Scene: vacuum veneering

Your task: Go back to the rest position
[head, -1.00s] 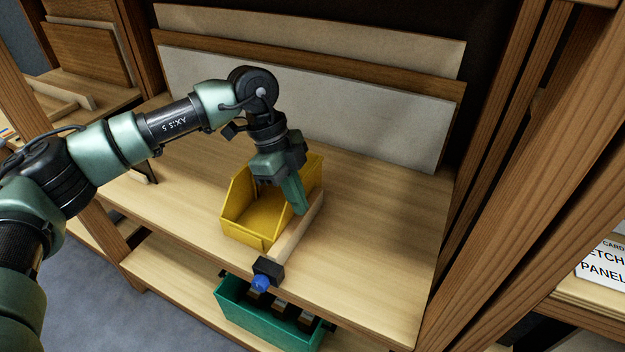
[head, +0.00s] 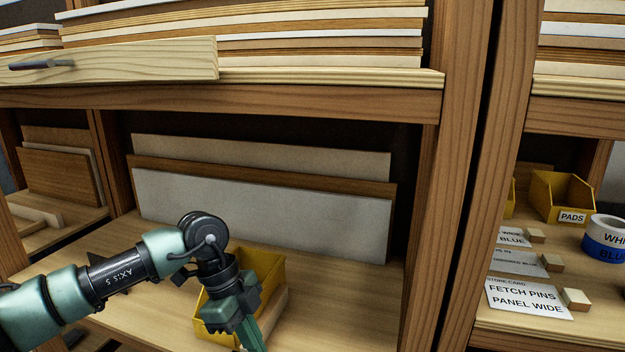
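My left arm comes in from the lower left, and my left gripper (head: 250,335) hangs with its fingers pointing down near the bottom edge of the head view. It is in front of a yellow bin (head: 268,264) on the shelf and hides part of it. A pale wooden bar (head: 277,306), the handle of a tool, lies along the bin's right side. The fingers overlap in this view and the tips are close to the frame edge, so I cannot tell their opening. My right gripper is not in view.
Large panels (head: 260,212) lean at the back of the shelf (head: 345,300). Stacked boards (head: 330,45) and a pale board (head: 120,62) sit above. A post (head: 455,170) divides off the right bay, with label cards (head: 525,298), a PADS bin (head: 562,195) and tape (head: 604,238).

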